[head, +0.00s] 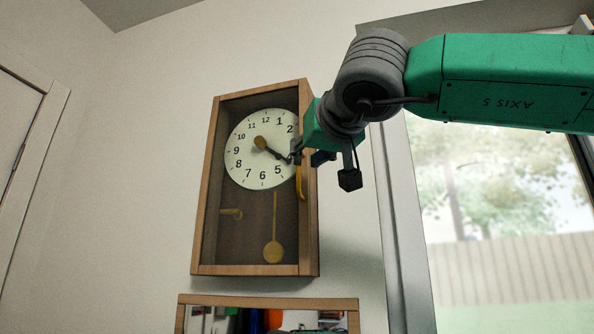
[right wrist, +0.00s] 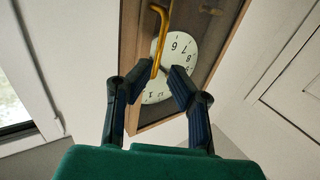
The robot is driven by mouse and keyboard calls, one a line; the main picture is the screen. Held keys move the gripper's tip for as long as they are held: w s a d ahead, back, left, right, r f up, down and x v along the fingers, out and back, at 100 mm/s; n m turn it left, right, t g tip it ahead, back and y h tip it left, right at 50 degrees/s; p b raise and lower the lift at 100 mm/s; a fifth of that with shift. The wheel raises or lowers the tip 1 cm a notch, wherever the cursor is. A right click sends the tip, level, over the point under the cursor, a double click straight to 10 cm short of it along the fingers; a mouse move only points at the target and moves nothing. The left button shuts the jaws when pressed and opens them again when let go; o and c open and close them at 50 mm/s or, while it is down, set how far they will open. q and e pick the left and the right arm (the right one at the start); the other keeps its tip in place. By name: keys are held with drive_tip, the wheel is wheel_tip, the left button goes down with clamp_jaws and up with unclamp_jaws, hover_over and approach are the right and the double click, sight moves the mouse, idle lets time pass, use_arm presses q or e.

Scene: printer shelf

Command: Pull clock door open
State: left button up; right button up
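The clock (head: 211,200) is a tall wooden case on the wall with a glazed front, a white dial (head: 245,165) and a pendulum. Its door looks closed. A curved yellow handle (head: 300,184) sits on the door's right edge; it also shows in the right wrist view (right wrist: 161,30). My right gripper (head: 296,152) is at the clock's right edge, by the upper end of the handle. In the right wrist view its fingers (right wrist: 163,72) are apart, with the handle's end close to the left fingertip; I cannot tell whether they touch. My left gripper is not in view.
A wood-framed mirror (head: 270,300) hangs just below the clock. A window (head: 500,210) is to the right, behind my right arm. A white door (head: 20,130) is at the far left. The wall left of the clock is clear.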

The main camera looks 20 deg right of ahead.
sight(299, 171)
drive_tip(key=w, duration=0.6)
drive_tip(key=shift+w+d+f, duration=0.1)
drive_tip(key=shift+w+d, duration=0.1)
drive_tip(key=shift+w, duration=0.15)
drive_tip(key=shift+a, duration=0.1)
clamp_jaws()
